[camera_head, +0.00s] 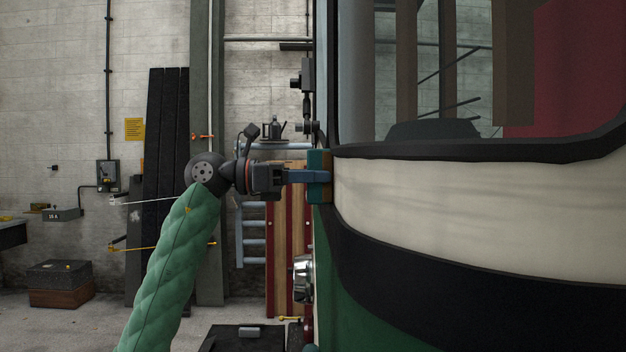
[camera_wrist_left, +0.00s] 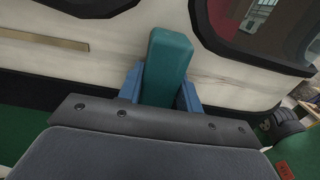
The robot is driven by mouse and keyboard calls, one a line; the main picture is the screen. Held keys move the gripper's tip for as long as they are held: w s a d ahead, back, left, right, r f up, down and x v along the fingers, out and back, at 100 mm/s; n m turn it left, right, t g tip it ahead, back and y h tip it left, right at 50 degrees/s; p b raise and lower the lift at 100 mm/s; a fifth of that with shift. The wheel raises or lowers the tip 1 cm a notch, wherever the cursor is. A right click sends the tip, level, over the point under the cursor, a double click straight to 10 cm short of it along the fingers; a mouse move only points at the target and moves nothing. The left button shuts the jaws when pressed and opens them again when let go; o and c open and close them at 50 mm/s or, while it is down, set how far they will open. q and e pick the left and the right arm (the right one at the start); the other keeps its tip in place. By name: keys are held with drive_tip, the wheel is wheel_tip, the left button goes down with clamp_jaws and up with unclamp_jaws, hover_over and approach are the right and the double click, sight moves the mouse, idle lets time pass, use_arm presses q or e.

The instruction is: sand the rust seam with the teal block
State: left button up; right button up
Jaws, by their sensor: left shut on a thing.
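The teal block (camera_head: 315,160) is held upright in my left gripper (camera_head: 312,176) at the left edge of the tram's cream band (camera_head: 450,215). A brown layer shows on the block's tram-facing side. In the left wrist view the blue fingers of the gripper (camera_wrist_left: 160,88) are shut on both sides of the teal block (camera_wrist_left: 170,62), in front of the cream panel (camera_wrist_left: 95,55). Whether the block touches the panel is unclear. A thin tan strip (camera_wrist_left: 45,47) lies on the panel to the left; I cannot tell if it is the rust seam. My right gripper is not in view.
The tram body with its black band (camera_head: 450,270) and window fills the right side. A chrome lamp (camera_head: 303,278) sits below the gripper. Behind stand a blue ladder (camera_head: 252,250) and dark planks (camera_head: 165,150). A stacked box (camera_head: 60,275) rests on the floor at left.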

sight(340, 181)
use_arm(q)
drive_tip(key=shift+s+a+b, duration=0.1)
drive_tip(key=shift+s+b, duration=0.4)
drive_tip(key=shift+s, duration=0.65)
drive_tip(key=shift+s+f+b, duration=0.1)
drive_tip(key=shift+s+b, duration=0.35)
drive_tip(key=shift+s, duration=0.2)
drive_tip(key=shift+s+b, duration=0.35)
drive_tip(key=shift+s, duration=0.55)
drive_tip(key=shift+s+b, duration=0.4)
drive_tip(key=shift+s, duration=0.15)
drive_tip(key=shift+s+b, duration=1.95)
drive_tip(key=shift+s, duration=2.3)
drive_tip(key=shift+b, duration=0.3)
drive_tip(key=shift+w+b, duration=0.3)
drive_tip(key=shift+w, duration=1.4)
